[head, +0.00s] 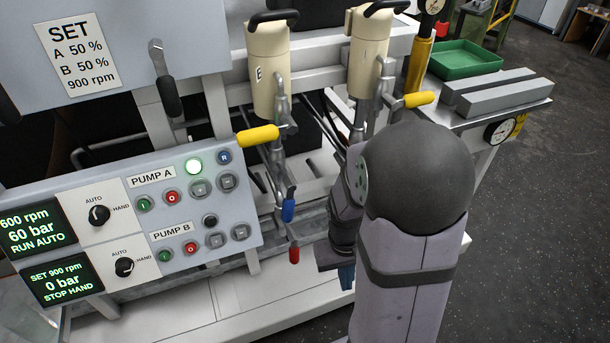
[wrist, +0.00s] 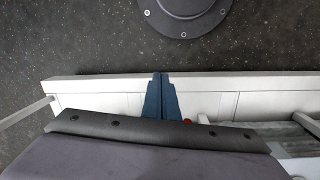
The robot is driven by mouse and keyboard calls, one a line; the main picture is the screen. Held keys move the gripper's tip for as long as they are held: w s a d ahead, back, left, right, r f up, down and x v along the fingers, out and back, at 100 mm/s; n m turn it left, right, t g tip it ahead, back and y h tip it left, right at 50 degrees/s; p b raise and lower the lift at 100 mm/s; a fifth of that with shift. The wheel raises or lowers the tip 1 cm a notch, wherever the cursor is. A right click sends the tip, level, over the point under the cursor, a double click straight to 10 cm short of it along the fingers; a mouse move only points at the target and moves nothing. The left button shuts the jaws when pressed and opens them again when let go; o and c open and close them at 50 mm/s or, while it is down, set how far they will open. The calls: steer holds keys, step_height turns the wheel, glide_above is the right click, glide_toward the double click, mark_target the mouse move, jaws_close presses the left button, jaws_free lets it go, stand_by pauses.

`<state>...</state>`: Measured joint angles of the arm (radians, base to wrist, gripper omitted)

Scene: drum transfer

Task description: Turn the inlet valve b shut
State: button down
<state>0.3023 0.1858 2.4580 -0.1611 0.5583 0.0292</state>
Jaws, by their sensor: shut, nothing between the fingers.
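Two cream cylinders stand behind the panel, the left one (head: 268,75) with a dark letter that I cannot read surely, the right one (head: 370,45) without a readable mark. A yellow lever (head: 258,136) points left below the left cylinder, and another yellow lever (head: 417,99) points right below the right one. A blue handle (head: 288,211) and a red handle (head: 294,255) hang lower on the left pipework. I cannot tell which handle is inlet valve b. My gripper (head: 346,277) is low, right of the red handle and apart from it. Its blue fingers (wrist: 160,98) are shut and empty.
The control panel (head: 190,250) at left reads pump B 0 bar, STOP HAND. My arm hides part of the right pipework. A green tray (head: 465,60) and grey bars (head: 500,95) sit at right. A white frame beam (wrist: 90,85) passes below my fingers.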

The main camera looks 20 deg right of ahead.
mark_target(289, 203)
steer(key=w+d+r+m+t+y+p, duration=0.1)
steer(key=w+d+r+m+p, duration=0.15)
steer(key=w+r+p, duration=0.35)
steer(key=w+d+r+m+y+p, duration=0.1)
steer(key=w+d+r+m+p, duration=0.2)
steer(key=r+p, duration=0.5)
steer(key=w+a+r+n+y+b, duration=0.1)
steer(key=w+a+r+n+y, duration=0.2)
steer(key=w+a+r+n, duration=0.1)
steer(key=w+a+r, duration=0.1)
steer(key=w+r, duration=0.1)
steer(key=w, duration=0.1)
steer(key=shift+r+n+t+y+b, duration=0.15)
steer(key=shift+n+t+y+b, duration=0.2)
steer(key=shift+t+y+b, duration=0.05)
steer(key=x, duration=1)
steer(key=shift+w, duration=0.15)
